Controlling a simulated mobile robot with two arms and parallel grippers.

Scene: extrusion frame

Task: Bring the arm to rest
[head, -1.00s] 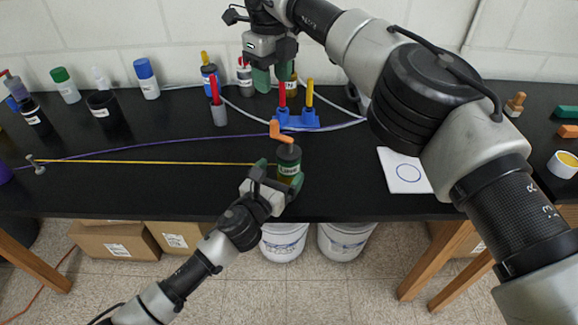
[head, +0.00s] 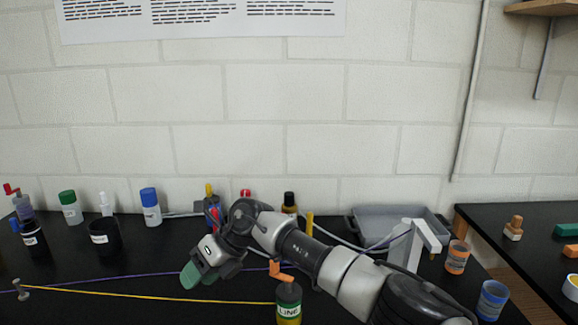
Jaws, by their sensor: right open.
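My right arm comes in from the lower right, and its gripper (head: 197,276) hangs above the black bench at centre-left. Its green-tipped fingers are open, and I see nothing between them. The bottle marked LINE (head: 289,309), with an orange spout, stands out at the bottom edge, right of this gripper and apart from it. The bottle's lower part is cut off by the frame. My left gripper is out of the picture.
A yellow line (head: 150,296) runs from a small post (head: 21,290) toward the bottle. Bottles and a black cup (head: 104,237) stand at the back left. A grey tray (head: 400,224), a white bracket (head: 427,236) and two labelled cups stand right of my arm.

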